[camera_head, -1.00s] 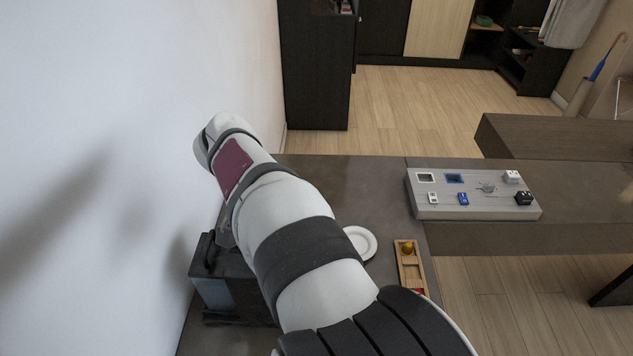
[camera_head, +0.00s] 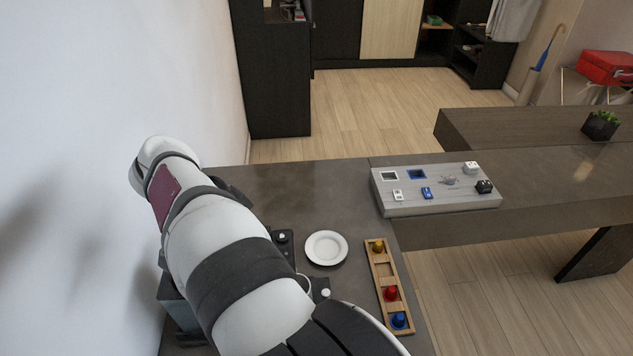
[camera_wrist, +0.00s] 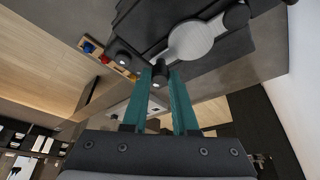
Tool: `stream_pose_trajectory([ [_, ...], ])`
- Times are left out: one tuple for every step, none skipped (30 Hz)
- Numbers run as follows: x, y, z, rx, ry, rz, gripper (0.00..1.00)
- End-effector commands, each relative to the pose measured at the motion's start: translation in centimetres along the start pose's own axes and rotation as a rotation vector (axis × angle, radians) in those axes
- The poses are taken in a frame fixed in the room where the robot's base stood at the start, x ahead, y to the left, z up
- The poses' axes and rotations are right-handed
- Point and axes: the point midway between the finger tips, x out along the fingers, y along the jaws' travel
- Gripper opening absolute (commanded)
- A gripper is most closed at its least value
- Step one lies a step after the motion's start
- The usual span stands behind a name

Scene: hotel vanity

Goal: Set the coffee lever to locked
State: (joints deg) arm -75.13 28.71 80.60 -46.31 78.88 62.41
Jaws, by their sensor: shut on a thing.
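The coffee machine (camera_head: 178,312) is a dark box with a blue-grey side at the lower left of the head view, mostly hidden behind my arm. In the wrist view its dark body (camera_wrist: 140,22) fills the top. My gripper (camera_wrist: 165,76) has two teal fingers, closed around a short black knob (camera_wrist: 158,70), which looks like the end of the coffee lever. A second black knob (camera_wrist: 122,57) with a pale tip sits to its left, outside the fingers. The lever's shaft and setting cannot be made out. In the head view my arm hides the fingers.
A white plate (camera_head: 326,247) and a wooden tray (camera_head: 383,269) with yellow, red and blue knobs lie right of my arm. A grey switch panel (camera_head: 432,207) stands farther back on the counter. The left wall is close to my arm. The counter behind the plate is clear.

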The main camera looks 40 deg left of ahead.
Motion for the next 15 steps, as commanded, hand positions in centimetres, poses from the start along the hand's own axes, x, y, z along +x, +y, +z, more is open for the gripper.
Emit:
stream_pose_trajectory([
  [-0.09,0.09,0.07,0.002,-0.003,0.002,0.0],
  [-0.09,0.09,0.07,0.002,-0.003,0.002,0.0],
  [-0.09,0.1,0.08,0.003,-0.003,0.003,0.32],
  [-0.09,0.1,0.08,0.002,-0.003,0.003,0.38],
  [-0.08,0.1,0.08,0.002,-0.003,0.003,0.43],
  [-0.07,0.09,0.08,0.002,-0.003,0.002,0.5],
  [-0.06,0.09,0.08,0.002,-0.003,0.002,0.56],
  [-0.06,0.08,0.08,0.002,-0.003,0.002,0.57],
  [-0.05,0.08,0.07,0.001,-0.003,0.002,0.57],
  [-0.04,0.07,0.07,0.001,-0.003,0.002,0.57],
  [-0.04,0.07,0.07,0.001,-0.003,0.002,0.57],
  [-0.03,0.07,0.07,0.001,-0.003,0.002,0.57],
  [-0.03,0.07,0.07,0.001,-0.003,0.002,0.57],
  [-0.03,0.07,0.07,0.001,-0.003,0.002,0.57],
  [-0.04,0.06,0.07,0.001,-0.002,0.002,0.57],
])
